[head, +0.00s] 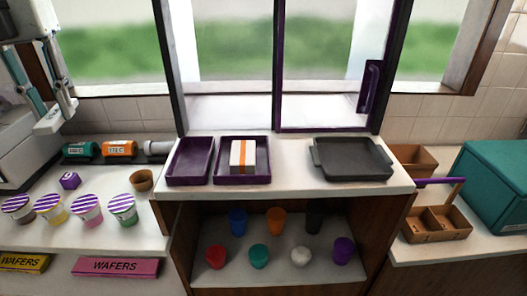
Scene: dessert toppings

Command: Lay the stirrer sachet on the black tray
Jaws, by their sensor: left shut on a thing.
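The black tray (352,174) is a dark, shallow tray lying on the right part of the raised white counter, and it is empty. My left gripper (57,115) is at the upper left, above the left counter and well away from the tray. It is shut on a small pale, slim thing (48,123) that looks like the stirrer sachet, though its outline blends with the fingertips. My right gripper is not in view.
Two purple trays (190,180) (227,180) sit left of the black one; the right one holds an orange-banded white block (243,156). Brown boxes (437,235) and a teal box (497,182) are right. A purple-handled window (370,87) stands behind.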

